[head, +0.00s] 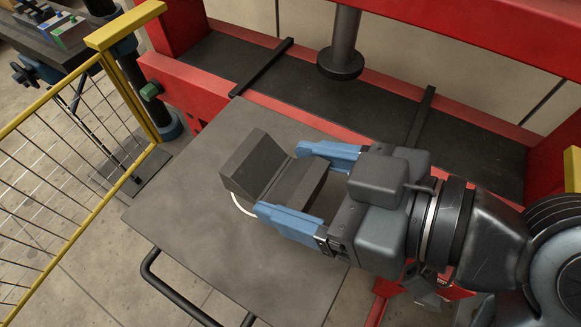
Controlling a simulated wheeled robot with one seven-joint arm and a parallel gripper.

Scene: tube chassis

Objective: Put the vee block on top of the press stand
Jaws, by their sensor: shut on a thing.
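The vee block (251,163) is dark grey with a wide V groove across its top. My gripper (283,179) comes in from the right, and its two blue fingers are shut on the block from either side. The block is over the grey tabletop (190,205); I cannot tell whether it touches it. The press stand is a red frame (190,85) with a dark flat bed (225,60) behind the table. A round dark press ram (341,62) hangs above the bed. My gripper and arm hide part of the block and the right of the bed.
Two dark bars (262,67) lie across the press bed, with bare bed between them. A yellow mesh fence (75,160) stands at the left. A workbench (45,35) with small items is at the far left. A thin white curved piece (241,206) shows beside the block.

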